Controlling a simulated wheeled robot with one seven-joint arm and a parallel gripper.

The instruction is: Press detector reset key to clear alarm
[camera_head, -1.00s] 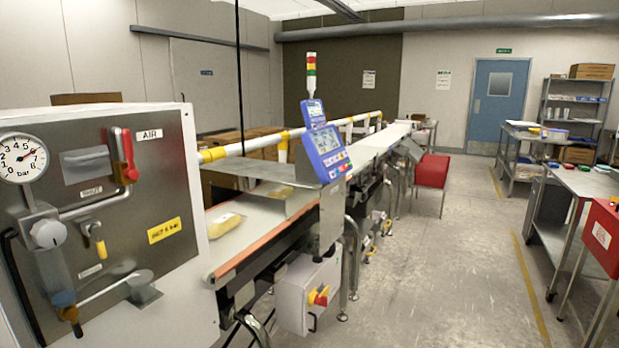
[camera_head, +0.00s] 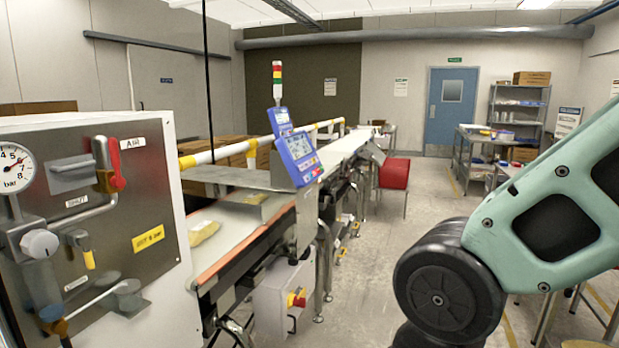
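A blue control panel (camera_head: 298,157) with a screen and several small coloured keys stands above the conveyor belt, left of centre. A smaller blue display (camera_head: 279,118) is mounted above and behind it. The keys are too small to tell which one is the reset key. A signal tower (camera_head: 277,84) with red, yellow and green segments rises behind the panel. My gripper is out of view; only a green link of my arm shows at right, well apart from the panel.
A steel cabinet (camera_head: 95,215) with an air gauge and levers fills the left front. A yellow pack (camera_head: 204,233) lies on the belt (camera_head: 222,246). A switch box (camera_head: 283,300) hangs below. A red bin (camera_head: 394,173) stands farther back. Some floor is free right of the conveyor.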

